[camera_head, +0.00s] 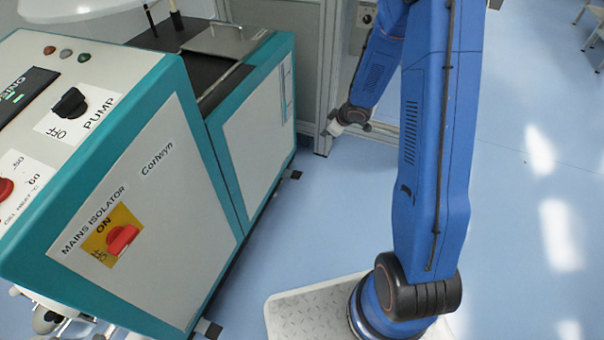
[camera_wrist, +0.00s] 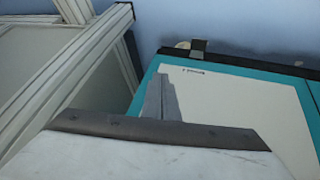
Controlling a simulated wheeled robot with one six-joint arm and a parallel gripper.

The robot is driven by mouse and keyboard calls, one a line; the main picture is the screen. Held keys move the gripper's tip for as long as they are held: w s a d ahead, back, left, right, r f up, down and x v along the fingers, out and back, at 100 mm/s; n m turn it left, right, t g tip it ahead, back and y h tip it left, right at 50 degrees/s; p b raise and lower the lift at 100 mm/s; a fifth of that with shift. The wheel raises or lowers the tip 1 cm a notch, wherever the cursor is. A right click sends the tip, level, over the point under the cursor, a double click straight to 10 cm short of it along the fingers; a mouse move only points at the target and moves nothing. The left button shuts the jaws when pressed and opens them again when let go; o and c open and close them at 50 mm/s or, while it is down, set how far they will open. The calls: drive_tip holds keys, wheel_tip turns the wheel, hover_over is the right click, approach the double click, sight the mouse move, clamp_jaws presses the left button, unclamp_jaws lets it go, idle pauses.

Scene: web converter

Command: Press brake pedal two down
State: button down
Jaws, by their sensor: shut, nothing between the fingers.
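My gripper (camera_head: 334,129) is low at the far end of the machine, beside a grey frame post. In the wrist view its fingers (camera_wrist: 160,98) are together and empty, seen in front of the machine's pale side panel. Small dark tabs stick out low along the machine's base: one at the far corner (camera_head: 297,174) and one at the near corner (camera_head: 210,328). A dark tab (camera_wrist: 198,46) beside a pale rounded part also shows in the wrist view, beyond the fingertips and apart from them. I cannot tell which tab is brake pedal two.
The white and teal machine (camera_head: 180,200) stands at the left, with a red mains isolator knob (camera_head: 122,238) and a pump knob (camera_head: 70,103). Grey frame posts (camera_wrist: 80,70) stand close beside my gripper. The blue floor (camera_head: 300,240) beside the machine is clear.

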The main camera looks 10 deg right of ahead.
drive_tip(key=s+a+f+n+g+y, duration=0.25)
drive_tip(key=a+f, duration=0.25)
drive_tip(key=f, duration=0.7)
hover_over(297, 176)
drive_tip(key=s+d, duration=0.2)
wheel_tip(297, 176, down, 8)
drive_tip(key=r, duration=0.1)
drive_tip(key=shift+m+t+y, duration=0.25)
drive_tip(key=shift+m+y, duration=0.2)
drive_tip(key=shift+w+d+f, duration=0.1)
drive_tip(key=shift+f, duration=1.1)
drive_tip(key=shift+w+f, duration=0.1)
drive_tip(key=shift+f, duration=1.05)
drive_tip(key=shift+s+d+f, duration=0.15)
drive_tip(key=shift+d+f, duration=0.05)
drive_tip(key=shift+f, duration=0.3)
drive_tip(key=shift+s+d+f, duration=0.1)
drive_tip(key=shift+d+f, duration=0.05)
drive_tip(key=shift+f, duration=0.3)
